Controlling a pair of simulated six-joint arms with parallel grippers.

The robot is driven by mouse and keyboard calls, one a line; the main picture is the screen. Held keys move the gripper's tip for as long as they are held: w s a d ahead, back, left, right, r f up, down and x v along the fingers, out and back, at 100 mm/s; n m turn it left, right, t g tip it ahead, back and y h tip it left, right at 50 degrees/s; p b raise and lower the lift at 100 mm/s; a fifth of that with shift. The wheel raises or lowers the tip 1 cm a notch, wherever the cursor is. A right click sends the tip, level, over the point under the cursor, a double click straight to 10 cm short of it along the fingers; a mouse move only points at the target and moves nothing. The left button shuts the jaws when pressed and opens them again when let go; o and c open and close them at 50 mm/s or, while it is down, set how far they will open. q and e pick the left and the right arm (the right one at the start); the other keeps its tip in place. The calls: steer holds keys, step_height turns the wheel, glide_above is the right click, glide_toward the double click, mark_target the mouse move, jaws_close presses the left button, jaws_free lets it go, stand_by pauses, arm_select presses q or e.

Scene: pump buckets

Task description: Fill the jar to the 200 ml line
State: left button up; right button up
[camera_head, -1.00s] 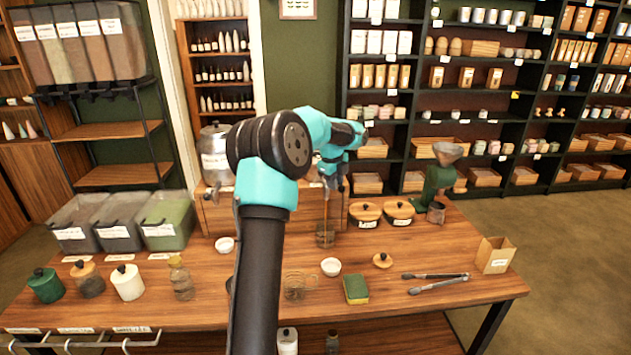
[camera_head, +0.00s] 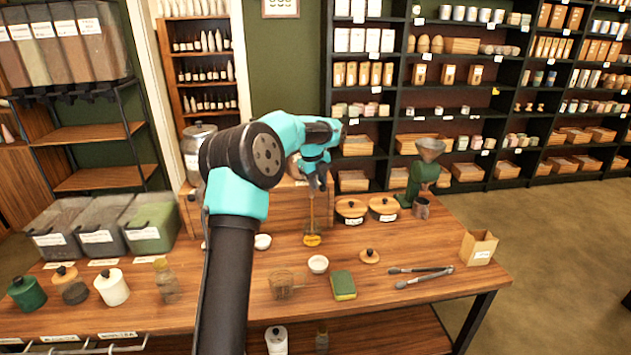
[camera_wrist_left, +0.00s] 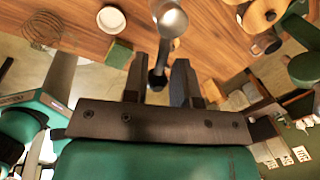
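The jar's line marks are too small to read. A shiny metal part (camera_wrist_left: 168,18) shows beyond the lever. My arm hides much of the dispenser. My right gripper is out of view.
A white bowl (camera_head: 318,264), a green and yellow sponge (camera_head: 343,285), a wire coil (camera_head: 286,284) and tongs (camera_head: 421,276) lie on the table (camera_head: 400,255). Lidded pots (camera_head: 350,210) stand right of the jar, with a green grinder (camera_head: 422,175) beyond them.

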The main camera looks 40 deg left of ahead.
arm_select(q)
steer(key=shift+o, duration=1.1)
steer(key=shift+w+d, duration=0.15)
steer(key=shift+d, duration=0.15)
steer(key=shift+a, duration=0.1)
steer(key=shift+a+r, duration=0.1)
steer(key=shift+r, duration=0.15)
steer(key=s+r, duration=0.3)
steer(key=r, duration=1.3)
steer(key=shift+s+a+r, duration=0.15)
steer(key=shift+a+r, duration=0.15)
steer(key=shift+a, duration=0.05)
stand_by(4.3)
